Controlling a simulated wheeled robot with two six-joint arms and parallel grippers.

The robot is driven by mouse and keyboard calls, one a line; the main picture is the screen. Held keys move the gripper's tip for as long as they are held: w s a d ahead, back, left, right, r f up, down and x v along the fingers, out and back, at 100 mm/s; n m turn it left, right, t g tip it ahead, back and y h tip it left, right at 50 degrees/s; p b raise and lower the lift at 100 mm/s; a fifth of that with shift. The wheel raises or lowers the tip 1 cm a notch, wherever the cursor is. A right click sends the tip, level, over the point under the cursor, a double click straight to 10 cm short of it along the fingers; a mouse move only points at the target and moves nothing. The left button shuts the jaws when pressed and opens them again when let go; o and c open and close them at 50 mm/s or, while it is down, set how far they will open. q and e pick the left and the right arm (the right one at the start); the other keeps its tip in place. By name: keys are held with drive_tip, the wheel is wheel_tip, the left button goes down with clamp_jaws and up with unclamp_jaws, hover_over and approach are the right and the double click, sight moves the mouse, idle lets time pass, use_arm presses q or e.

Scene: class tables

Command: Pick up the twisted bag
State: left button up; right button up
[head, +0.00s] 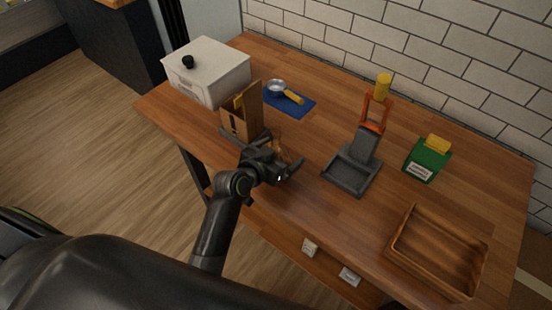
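My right gripper is not in view.
A scoop (285,92) lies on a blue mat (301,108). Right are a grey stand (352,174), a green box (427,161) and a wooden tray (401,256).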

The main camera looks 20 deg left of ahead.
use_arm(q)
drive_tip(key=c, duration=0.8)
drive_tip(key=shift+o, duration=0.2)
drive_tip(key=shift+r, duration=0.1)
